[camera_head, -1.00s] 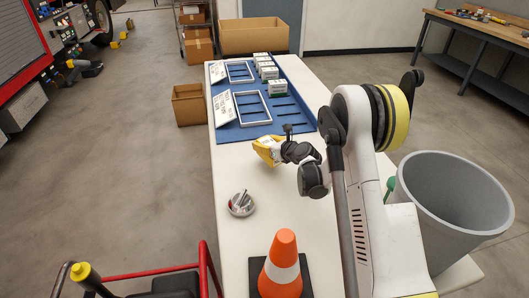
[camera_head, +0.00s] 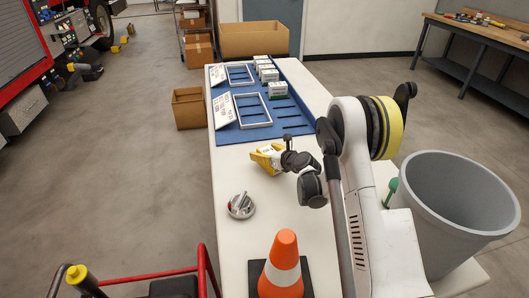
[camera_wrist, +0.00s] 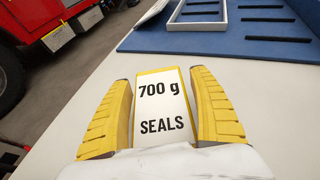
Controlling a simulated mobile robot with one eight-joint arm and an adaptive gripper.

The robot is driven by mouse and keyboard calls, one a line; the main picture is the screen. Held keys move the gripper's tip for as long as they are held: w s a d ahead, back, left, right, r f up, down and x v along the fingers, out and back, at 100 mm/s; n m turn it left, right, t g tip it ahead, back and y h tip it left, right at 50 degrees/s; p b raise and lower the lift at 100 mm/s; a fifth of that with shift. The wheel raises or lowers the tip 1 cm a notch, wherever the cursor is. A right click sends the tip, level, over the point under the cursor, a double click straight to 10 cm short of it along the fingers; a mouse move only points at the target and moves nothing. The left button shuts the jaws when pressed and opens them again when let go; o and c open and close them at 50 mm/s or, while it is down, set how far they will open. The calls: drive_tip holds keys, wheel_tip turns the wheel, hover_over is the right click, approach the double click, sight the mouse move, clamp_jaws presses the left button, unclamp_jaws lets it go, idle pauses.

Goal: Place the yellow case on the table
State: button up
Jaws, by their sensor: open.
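The yellow case (camera_wrist: 161,103) has a white label reading "700 g SEALS". In the wrist view it stands between the two yellow fingers of my gripper (camera_wrist: 163,115), which are open on either side of it. In the head view my gripper (camera_head: 266,158) is low over the white table (camera_head: 233,165), just on the near side of the blue mat. The case's underside is hidden, so I cannot tell whether it touches the table.
The blue mat (camera_head: 232,134) holds white frames, label cards and several small boxes. A round metal item (camera_head: 240,207) and an orange cone (camera_head: 283,262) stand nearer on the table. A grey bin (camera_head: 455,210) is at the right. Bare table lies around my gripper.

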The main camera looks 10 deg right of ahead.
drive_tip(key=shift+s+d+r, duration=0.1)
drive_tip(key=shift+s+r, duration=0.05)
drive_tip(key=shift+r, duration=0.1)
drive_tip(key=p+v, duration=0.4)
drive_tip(key=v, duration=0.7)
wheel_tip(320, 180, up, 18)
drive_tip(key=m+t+h, duration=0.1)
drive_tip(key=m+t, duration=0.3)
drive_tip(key=m, duration=0.3)
drive_tip(key=s+d+r+m+t+h, duration=0.1)
drive_tip(key=s+d+r+m+h, duration=0.2)
drive_tip(key=r+m, duration=0.4)
drive_tip(key=s+d+r+m+h, duration=0.2)
drive_tip(key=d+r+m+h, duration=0.15)
drive_tip(key=r+m, duration=0.35)
drive_tip(key=s+a+f+m+g, duration=0.3)
drive_tip(key=s+m, duration=0.3)
drive_tip(key=s, duration=0.4)
drive_tip(key=s+a+f+m+g+y, duration=0.1)
drive_tip(key=s+a+f+m+g, duration=0.2)
drive_tip(key=s+m, duration=0.4)
drive_tip(key=s+a+f+m+g+y, duration=0.1)
drive_tip(key=s+a+f+m+g, duration=0.2)
drive_tip(key=s, duration=1)
wheel_tip(320, 180, down, 4)
drive_tip(key=m+g, duration=0.1)
drive_tip(key=m, duration=0.2)
drive_tip(key=shift+s+a, duration=0.2)
drive_tip(key=shift+a, duration=0.05)
drive_tip(key=shift+y, duration=0.25)
